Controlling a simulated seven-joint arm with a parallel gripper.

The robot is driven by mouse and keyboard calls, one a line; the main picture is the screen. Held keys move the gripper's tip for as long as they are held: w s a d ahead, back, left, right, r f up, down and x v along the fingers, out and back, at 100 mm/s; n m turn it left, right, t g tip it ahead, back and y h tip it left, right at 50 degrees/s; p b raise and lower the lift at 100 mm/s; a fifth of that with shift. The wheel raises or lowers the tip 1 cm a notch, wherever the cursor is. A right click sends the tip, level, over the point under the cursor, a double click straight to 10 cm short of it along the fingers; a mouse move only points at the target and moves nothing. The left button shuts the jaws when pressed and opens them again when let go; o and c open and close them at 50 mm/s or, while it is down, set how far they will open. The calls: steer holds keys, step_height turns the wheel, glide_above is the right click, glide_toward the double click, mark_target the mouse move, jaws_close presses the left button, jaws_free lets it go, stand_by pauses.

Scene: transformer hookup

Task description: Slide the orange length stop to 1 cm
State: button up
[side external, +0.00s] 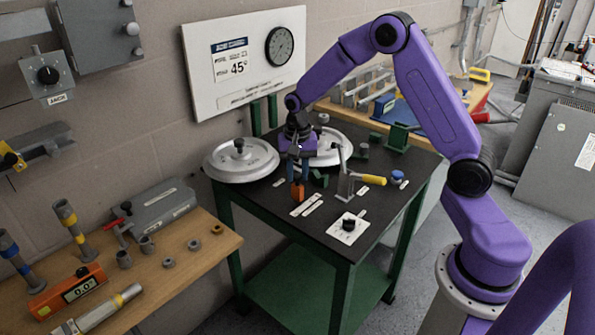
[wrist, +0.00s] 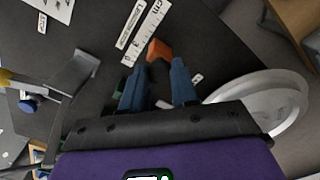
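The orange length stop (side external: 298,191) is a small block on the dark tabletop, at the end of a white scale strip (side external: 303,203). In the wrist view the stop (wrist: 158,50) lies just beyond my fingertips, beside the strip marked "cm" (wrist: 146,32); I cannot read the stop's exact position on it. My gripper (side external: 298,178) points down, directly over the stop. In the wrist view my gripper's blue fingers (wrist: 158,70) are apart, one toward each side of the stop. I see no clear grip, and contact is not clear.
A lever with a yellow handle (side external: 370,180) stands right of the stop. A black knob on a white plate (side external: 348,226) is in front. A green bracket (side external: 398,137) is at the back right.

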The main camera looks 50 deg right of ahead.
jaws_close()
steer(key=shift+d, duration=2.05)
steer(key=o, duration=0.9)
jaws_free()
steer(key=shift+r, duration=0.1)
step_height(320, 180, up, 17)
steer(key=shift+r, duration=0.15)
